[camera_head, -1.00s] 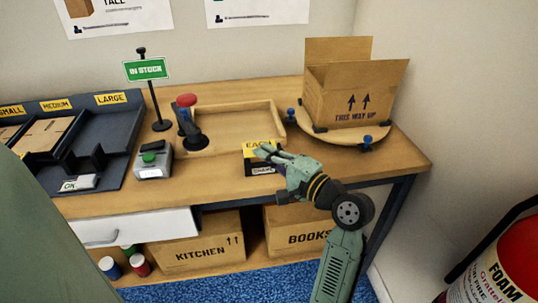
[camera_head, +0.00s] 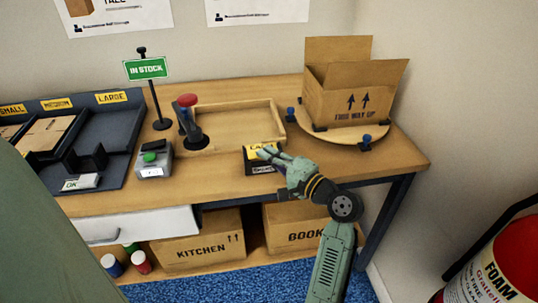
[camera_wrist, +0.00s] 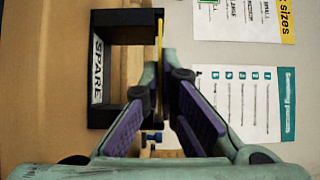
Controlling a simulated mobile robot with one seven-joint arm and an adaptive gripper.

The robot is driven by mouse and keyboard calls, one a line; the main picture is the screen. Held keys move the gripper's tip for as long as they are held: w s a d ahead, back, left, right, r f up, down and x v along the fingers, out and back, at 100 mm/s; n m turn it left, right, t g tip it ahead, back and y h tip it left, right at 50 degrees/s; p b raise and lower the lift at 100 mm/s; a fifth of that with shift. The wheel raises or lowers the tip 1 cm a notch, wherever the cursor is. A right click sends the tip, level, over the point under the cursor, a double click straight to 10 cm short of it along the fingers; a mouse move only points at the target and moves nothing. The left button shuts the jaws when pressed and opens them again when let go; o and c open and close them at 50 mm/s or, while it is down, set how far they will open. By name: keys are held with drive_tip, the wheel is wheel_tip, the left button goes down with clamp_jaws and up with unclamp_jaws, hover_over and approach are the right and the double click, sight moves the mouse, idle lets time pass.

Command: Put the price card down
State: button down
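The yellow price card (camera_head: 262,148) is at the top of a small black block (camera_head: 249,163) on the workbench. My gripper (camera_head: 266,152) reaches in from the right, and its fingers cover part of the card. In the wrist view the card (camera_wrist: 160,45) shows edge-on as a thin yellow strip. It runs between my gripper's fingertips (camera_wrist: 163,80), which are close together on it. The black block (camera_wrist: 125,18) with its "SPARE" label lies just left of the card there. Whether the card's lower edge rests in the block cannot be told.
A wooden tray (camera_head: 272,103) lies behind the block. A carton (camera_head: 340,100) stands on a round turntable (camera_head: 340,138) to the right. A green-buttoned device (camera_head: 153,165), an "IN STOCK" sign (camera_head: 147,68) and dark sorting bins (camera_head: 105,130) stand to the left. Bare bench surrounds the block.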

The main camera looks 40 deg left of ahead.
drive_tip(key=shift+f, duration=0.2)
drive_tip(key=c, duration=1.8)
unclamp_jaws()
drive_tip(key=shift+r, duration=0.15)
